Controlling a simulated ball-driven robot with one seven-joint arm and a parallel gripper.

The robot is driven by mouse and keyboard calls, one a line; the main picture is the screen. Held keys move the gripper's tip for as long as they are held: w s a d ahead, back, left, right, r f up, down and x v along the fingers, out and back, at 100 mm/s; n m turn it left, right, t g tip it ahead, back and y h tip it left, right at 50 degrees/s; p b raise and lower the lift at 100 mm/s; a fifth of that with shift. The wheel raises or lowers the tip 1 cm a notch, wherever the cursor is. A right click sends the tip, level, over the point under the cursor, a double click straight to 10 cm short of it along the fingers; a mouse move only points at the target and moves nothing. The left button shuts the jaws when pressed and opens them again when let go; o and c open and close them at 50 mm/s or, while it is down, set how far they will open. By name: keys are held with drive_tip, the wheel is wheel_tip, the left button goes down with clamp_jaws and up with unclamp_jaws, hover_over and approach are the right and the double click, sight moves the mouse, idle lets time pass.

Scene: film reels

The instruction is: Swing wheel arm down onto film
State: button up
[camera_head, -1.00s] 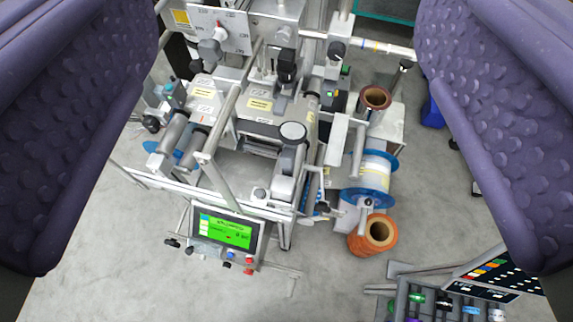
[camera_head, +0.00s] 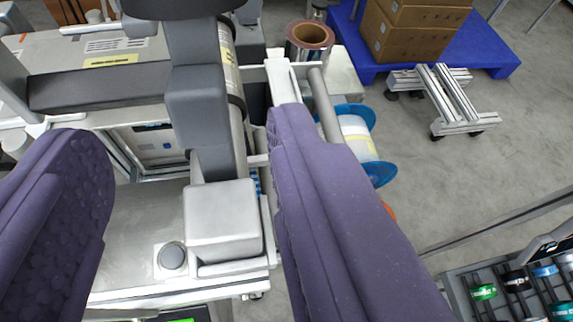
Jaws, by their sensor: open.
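The wheel arm (camera_head: 196,105) is a dark grey, blocky lever on the machine. It rises from a light grey block (camera_head: 222,222) toward a dark round wheel (camera_head: 183,8), cut off by the top edge. My gripper (camera_head: 182,128) is open, its two purple padded fingers on either side of the wheel arm. The left finger stands apart from it; the right finger is nearer, and I cannot tell if it touches. A pale roller (camera_head: 230,75) runs behind the arm. A reel with blue flanges and pale film (camera_head: 357,140) is right of the right finger, partly hidden.
A dark horizontal bar (camera_head: 100,87) meets the arm from the left. A round grey knob (camera_head: 172,257) sits beside the block. A brown roll (camera_head: 310,38) stands behind. Boxes (camera_head: 415,30) lie on a blue pallet (camera_head: 480,48). A tray of coloured spools (camera_head: 515,290) is at lower right.

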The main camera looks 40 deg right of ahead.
sight(194, 96)
drive_tip(key=b+x, duration=0.1)
drive_tip(key=x, duration=0.6)
drive_tip(key=shift+b, duration=0.3)
clamp_jaws()
